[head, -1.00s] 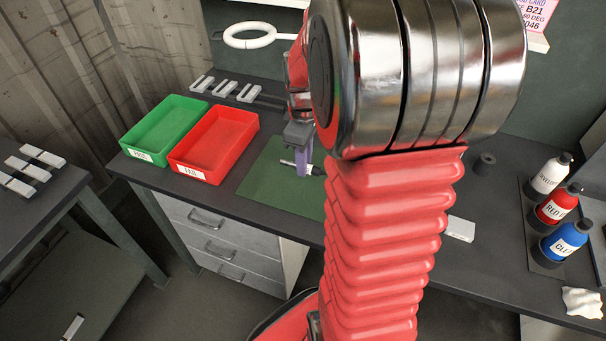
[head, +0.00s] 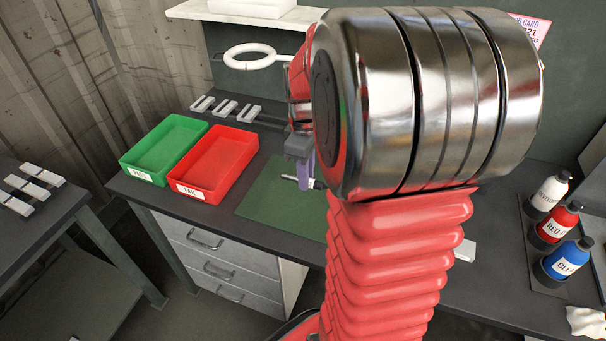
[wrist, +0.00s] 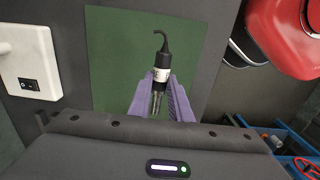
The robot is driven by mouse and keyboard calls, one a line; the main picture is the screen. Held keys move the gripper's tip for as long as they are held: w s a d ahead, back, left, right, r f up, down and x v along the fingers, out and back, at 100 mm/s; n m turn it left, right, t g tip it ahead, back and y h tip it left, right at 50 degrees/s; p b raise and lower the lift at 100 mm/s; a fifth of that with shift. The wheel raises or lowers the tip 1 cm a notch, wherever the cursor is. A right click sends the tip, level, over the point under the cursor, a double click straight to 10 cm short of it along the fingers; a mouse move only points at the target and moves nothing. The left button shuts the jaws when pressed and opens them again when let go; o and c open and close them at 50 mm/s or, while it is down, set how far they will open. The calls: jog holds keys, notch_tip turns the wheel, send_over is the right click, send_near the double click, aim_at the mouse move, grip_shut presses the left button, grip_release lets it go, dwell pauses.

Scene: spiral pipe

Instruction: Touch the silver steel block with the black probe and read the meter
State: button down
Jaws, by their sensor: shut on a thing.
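My gripper (wrist: 160,98), with purple fingers, is shut on a cylindrical probe (wrist: 160,75). The probe has a black end with a short curled black lead, a white label band and a silver end between the fingers. In the head view my gripper (head: 304,174) is over the green mat, and the silver end of the probe (head: 289,177) sticks out to its left. Several light silver-grey blocks (head: 227,108) lie at the back of the bench; I cannot tell which is steel. No meter can be made out; my arm hides much of the bench.
A green tray (head: 127,170) and a red tray (head: 214,198) stand left of the green mat (head: 262,208). Labelled bottles (head: 555,222) stand at right. A white ring (head: 228,58) hangs behind. More blocks (head: 35,191) lie on a left table. A white switch box (wrist: 30,68) shows in the wrist view.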

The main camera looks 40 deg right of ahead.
jog(key=s+d+f+g, duration=0.1)
jog(key=s, duration=0.2)
jog(key=s+d+f, duration=0.1)
jog(key=s+d, duration=0.1)
jog(key=s, duration=0.1)
jog(key=s+d+f+g+h, duration=0.1)
jog(key=s+d, duration=0.1)
jog(key=s, duration=0.2)
jog(key=shift+s+f+m+g, duration=0.1)
jog(key=shift+f+m+g, duration=0.15)
jog(key=shift+m+g, duration=0.05)
jog(key=s+d+g, duration=0.1)
jog(key=s, duration=0.2)
jog(key=s+d+g+h, duration=0.1)
jog(key=s+d, duration=0.1)
jog(key=s, duration=0.1)
jog(key=s+d+g, duration=0.1)
jog(key=s+g, duration=0.1)
jog(key=s, duration=0.1)
jog(key=shift+d+f+m+h, duration=0.1)
jog(key=shift+d+m+h, duration=0.25)
jog(key=shift+m+h, duration=0.05)
jog(key=s+d+r+n+g+h, duration=0.1)
jog(key=s+d+r+g+h, duration=0.5)
jog(key=s+d, duration=0.4)
jog(key=shift+s+d+r+g, duration=0.45)
jog(key=shift+s+g, duration=0.95)
jog(key=shift+s, duration=0.45)
jog(key=shift+n, duration=0.3)
